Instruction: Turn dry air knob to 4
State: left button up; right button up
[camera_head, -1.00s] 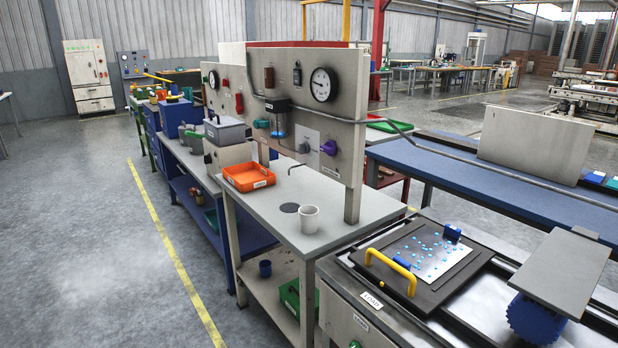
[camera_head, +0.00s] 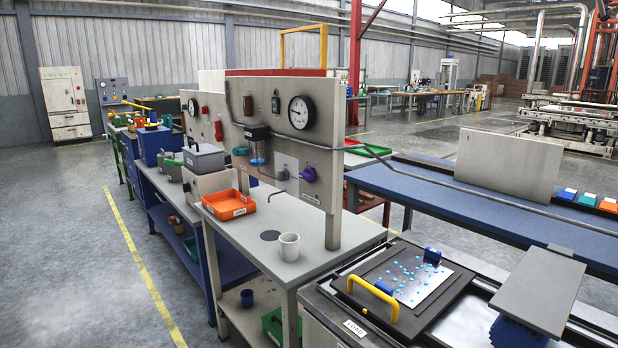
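A grey upright panel (camera_head: 325,150) stands on a bench and carries several knobs. A purple knob (camera_head: 308,175) sits at its lower right, with a small grey knob (camera_head: 282,175) to the left of it. A blue knob (camera_head: 257,161) and a green knob (camera_head: 240,151) are further left. A round white gauge (camera_head: 300,112) is above the purple knob. I cannot read which knob is the dry air one, nor any knob's setting. Neither of my grippers is in view.
On the bench (camera_head: 262,262) stand an orange tray (camera_head: 229,212) and a white cup (camera_head: 289,246), in front of the panel. A press plate with a yellow handle (camera_head: 373,298) is at the lower right. The floor on the left is clear.

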aim_at(309, 175)
jog(key=j+z, duration=0.1)
jog(key=z, duration=0.3)
jog(key=i+j+z, duration=0.1)
jog(key=z, duration=0.3)
jog(key=j+z, duration=0.1)
jog(key=z, duration=0.3)
jog(key=i+j+z, duration=0.1)
jog(key=j+z, duration=0.25)
jog(key=j, duration=0.5)
jog(key=j+z, duration=0.35)
jog(key=j, duration=0.55)
jog(key=j+z, duration=0.4)
jog(key=j, duration=0.5)
jog(key=k, duration=0.1)
